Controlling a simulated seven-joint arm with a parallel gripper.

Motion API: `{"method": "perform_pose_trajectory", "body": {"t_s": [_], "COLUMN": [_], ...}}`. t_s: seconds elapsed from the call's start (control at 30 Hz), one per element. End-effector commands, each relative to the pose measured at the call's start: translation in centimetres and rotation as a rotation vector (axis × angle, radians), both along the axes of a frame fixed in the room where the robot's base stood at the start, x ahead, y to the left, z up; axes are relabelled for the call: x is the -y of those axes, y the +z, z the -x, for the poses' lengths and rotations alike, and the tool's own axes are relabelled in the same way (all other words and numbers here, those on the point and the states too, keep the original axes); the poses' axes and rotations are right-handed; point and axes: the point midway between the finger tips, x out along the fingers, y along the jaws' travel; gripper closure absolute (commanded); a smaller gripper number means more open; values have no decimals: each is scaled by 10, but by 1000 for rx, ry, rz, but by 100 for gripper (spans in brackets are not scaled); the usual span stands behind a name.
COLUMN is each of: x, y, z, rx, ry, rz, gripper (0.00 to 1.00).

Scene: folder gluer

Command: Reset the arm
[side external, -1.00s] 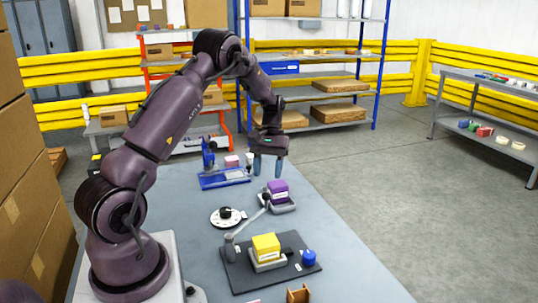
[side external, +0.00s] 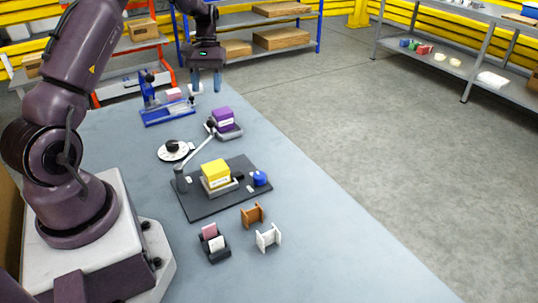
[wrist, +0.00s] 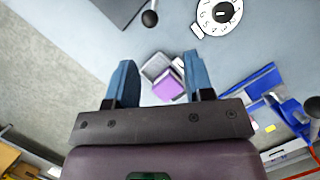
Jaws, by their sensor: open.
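My gripper (side external: 206,82) hangs above the far end of the grey table (side external: 330,225), fingers pointing down. Its two blue fingers stand apart with nothing between them, as the wrist view (wrist: 160,82) also shows. A purple box (side external: 222,117) sits in a grey tray (side external: 232,133) on the table, below and apart from the fingers. A yellow box (side external: 216,172) rests in another grey tray (side external: 222,190) on a black board (side external: 195,205) with a lever arm and a blue knob (side external: 260,178).
A blue fixture (side external: 165,113) and a white numbered dial (side external: 175,151) stand beside the trays. An orange spool (side external: 252,214), a white spool (side external: 268,237) and a black holder (side external: 214,245) with pink and white pieces stand near the front. The table's right side is clear.

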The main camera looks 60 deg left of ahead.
Motion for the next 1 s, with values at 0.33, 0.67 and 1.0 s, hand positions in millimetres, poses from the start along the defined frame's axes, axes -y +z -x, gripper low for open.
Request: {"method": "perform_pose_trajectory", "body": {"t_s": [0.33,0.67,1.0], "x": [85,195,265], "y": [62,124,150], "z": [21,70,131], "rx": [169,429,692], "ry": [-239,-582,-856], "rz": [-113,-260,-381], "gripper": [52,52,52]}}
